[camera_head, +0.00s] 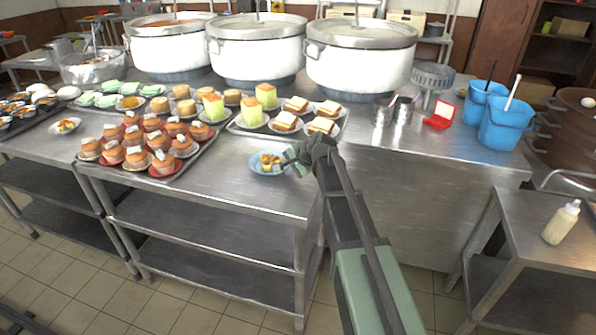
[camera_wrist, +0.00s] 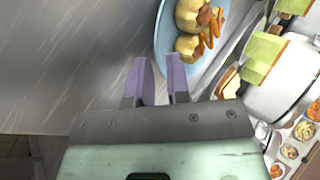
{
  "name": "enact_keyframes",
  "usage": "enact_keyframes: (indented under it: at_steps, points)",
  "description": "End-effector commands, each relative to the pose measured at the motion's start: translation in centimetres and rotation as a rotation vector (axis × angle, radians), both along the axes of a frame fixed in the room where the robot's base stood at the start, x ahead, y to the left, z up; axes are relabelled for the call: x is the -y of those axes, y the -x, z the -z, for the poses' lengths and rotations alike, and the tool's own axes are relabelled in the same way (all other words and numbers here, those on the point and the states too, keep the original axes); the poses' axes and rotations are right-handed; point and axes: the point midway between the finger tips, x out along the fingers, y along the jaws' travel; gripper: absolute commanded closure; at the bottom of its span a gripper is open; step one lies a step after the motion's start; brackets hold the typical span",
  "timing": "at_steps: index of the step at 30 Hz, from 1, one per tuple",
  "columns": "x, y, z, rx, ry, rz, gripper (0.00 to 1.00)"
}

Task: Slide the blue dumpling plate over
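The blue plate (camera_head: 257,169) lies near the front edge of the steel counter, with several yellow-brown dumplings (camera_head: 270,161) on it. My gripper (camera_head: 289,158) is low at the plate's right side. In the wrist view the blue plate (camera_wrist: 163,36) shows at the top, with pale dumplings and orange bits (camera_wrist: 199,22). My two purple fingers (camera_wrist: 160,68) stand slightly apart with a narrow gap between them. The right finger overlaps the plate's rim in the picture. I cannot tell whether it touches. The gripper and wrist hide part of the counter beside the plate.
A tray of brown cups (camera_head: 180,165) stands left of the plate. A tray with cakes and toast plates (camera_head: 238,128) lies behind. Metal cups (camera_head: 382,114), a red box (camera_head: 440,114) and blue buckets (camera_head: 505,125) stand at right. The counter front around the plate is bare.

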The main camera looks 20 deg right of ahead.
Motion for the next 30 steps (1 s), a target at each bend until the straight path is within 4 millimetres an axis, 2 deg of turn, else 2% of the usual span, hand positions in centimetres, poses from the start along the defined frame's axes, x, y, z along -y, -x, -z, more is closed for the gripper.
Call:
enact_keyframes:
  at_steps: [1,3,13,17,30]
  points:
    - [-0.25,-0.55,1.13,0.000,0.000,-0.001,0.83]
    - [-0.53,-0.97,1.49,0.000,0.000,0.000,0.83]
    - [-0.77,-1.20,1.44,0.000,0.000,0.000,0.83]
    - [-0.76,-1.20,1.44,0.000,0.000,0.000,1.00]
    - [-1.24,-0.45,1.45,0.000,0.000,0.000,1.00]
